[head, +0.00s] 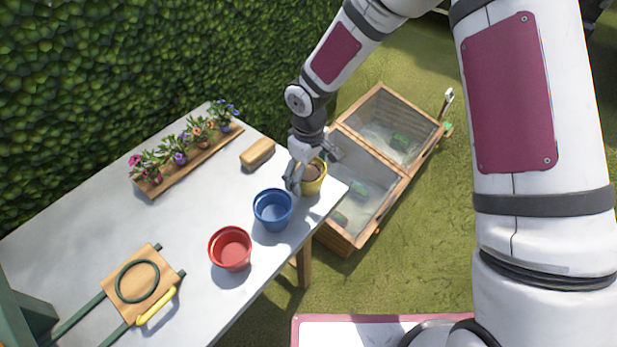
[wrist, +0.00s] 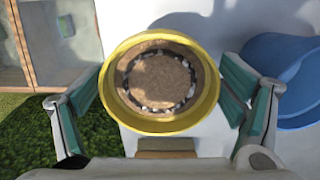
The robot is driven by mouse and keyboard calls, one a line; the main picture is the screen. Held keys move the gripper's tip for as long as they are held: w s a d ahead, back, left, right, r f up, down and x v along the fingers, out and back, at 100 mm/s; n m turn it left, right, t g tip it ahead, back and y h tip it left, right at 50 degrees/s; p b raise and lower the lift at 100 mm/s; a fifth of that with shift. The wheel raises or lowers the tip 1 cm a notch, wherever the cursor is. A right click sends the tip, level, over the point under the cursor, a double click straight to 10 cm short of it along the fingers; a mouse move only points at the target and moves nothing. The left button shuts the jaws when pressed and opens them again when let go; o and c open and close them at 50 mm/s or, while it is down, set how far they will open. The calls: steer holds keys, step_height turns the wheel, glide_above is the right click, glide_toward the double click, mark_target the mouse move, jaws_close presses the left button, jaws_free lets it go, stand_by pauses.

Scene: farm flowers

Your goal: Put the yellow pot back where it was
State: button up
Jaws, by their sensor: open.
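The yellow pot (head: 314,184) stands upright at the right end of the white table, beside the blue pot (head: 272,210). In the wrist view the yellow pot (wrist: 160,126) is filled with brown soil with a ring of pale pebbles. My gripper (head: 307,174) is at the yellow pot, partly hiding it in the head view. In the wrist view my gripper (wrist: 160,95) is open, one finger on each side of the pot, with gaps between the pads and the rim. The blue pot (wrist: 283,80) is close to the right finger.
A red pot (head: 230,248) stands left of the blue one on the table (head: 110,235). A wooden block (head: 257,152) and a plank with several flowers (head: 205,152) lie at the back. A board with a green ring (head: 110,275) is at front left. A glazed wooden frame (head: 345,248) stands beyond the table's right end.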

step_height(320, 180, up, 10)
stand_by(0.3)
steer(key=s+d+r+m+t+h, duration=0.15)
steer(key=s+d+r+m, duration=0.35)
steer(key=d+r, duration=0.95)
steer(key=s+d+r+m+t, duration=0.1)
steer(key=s+d+r+m, duration=0.1)
steer(key=s, duration=0.7)
steer(key=s+d+r+m+t+y, duration=0.1)
steer(key=s+d+r+m+t, duration=0.1)
steer(key=s+r, duration=0.4)
steer(key=s+d+m, duration=0.1)
steer(key=s, duration=0.2)
steer(key=shift+d+r, duration=0.2)
steer(key=shift+d, duration=0.2)
steer(key=shift+t+y, duration=0.25)
